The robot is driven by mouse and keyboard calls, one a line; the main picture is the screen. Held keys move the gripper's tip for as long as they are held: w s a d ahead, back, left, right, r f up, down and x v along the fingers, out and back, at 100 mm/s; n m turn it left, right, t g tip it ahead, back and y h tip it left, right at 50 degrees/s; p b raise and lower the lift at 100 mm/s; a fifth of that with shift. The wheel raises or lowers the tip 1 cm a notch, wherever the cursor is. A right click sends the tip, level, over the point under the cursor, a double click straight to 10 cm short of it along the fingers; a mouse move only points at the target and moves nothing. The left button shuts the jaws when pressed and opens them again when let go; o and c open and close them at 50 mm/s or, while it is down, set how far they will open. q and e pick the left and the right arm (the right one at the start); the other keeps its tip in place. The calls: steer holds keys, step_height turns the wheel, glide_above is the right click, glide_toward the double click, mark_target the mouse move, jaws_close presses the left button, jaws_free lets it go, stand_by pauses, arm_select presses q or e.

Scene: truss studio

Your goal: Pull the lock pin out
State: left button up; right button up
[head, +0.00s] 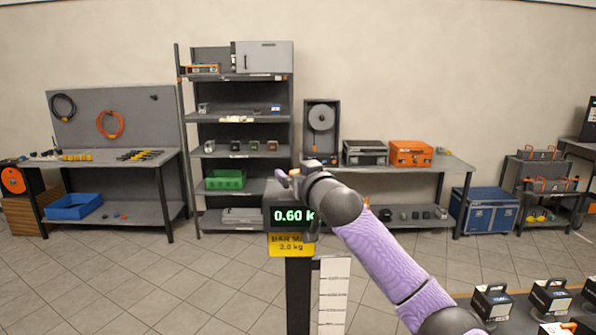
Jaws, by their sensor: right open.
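My right arm comes in from the lower right. My right gripper (284,178) is at the top of a dark post (298,290), just above and in front of a display box (284,215). The gripper is open, and its fingers point left, small in the picture. The display reads 0.60 k in green, with its right end covered by my arm. A yellow plate (290,246) below it reads 2.0 kg. I cannot make out the lock pin; it may be hidden behind my gripper and wrist. My left gripper is not in view.
A white graduated scale (333,295) stands beside the post. Several black boxed weights (491,302) sit on a dark surface at the lower right. Shelves (238,115), a pegboard bench (115,155) and a back table (430,162) line the wall. The tiled floor at left is clear.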

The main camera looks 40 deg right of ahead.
jaws_close()
stand_by(0.3)
step_height(320, 180, up, 4)
steer(key=p, duration=0.4)
steer(key=shift+f+b, duration=0.2)
steer(key=shift+b, duration=0.1)
jaws_free()
steer(key=shift+f, duration=0.1)
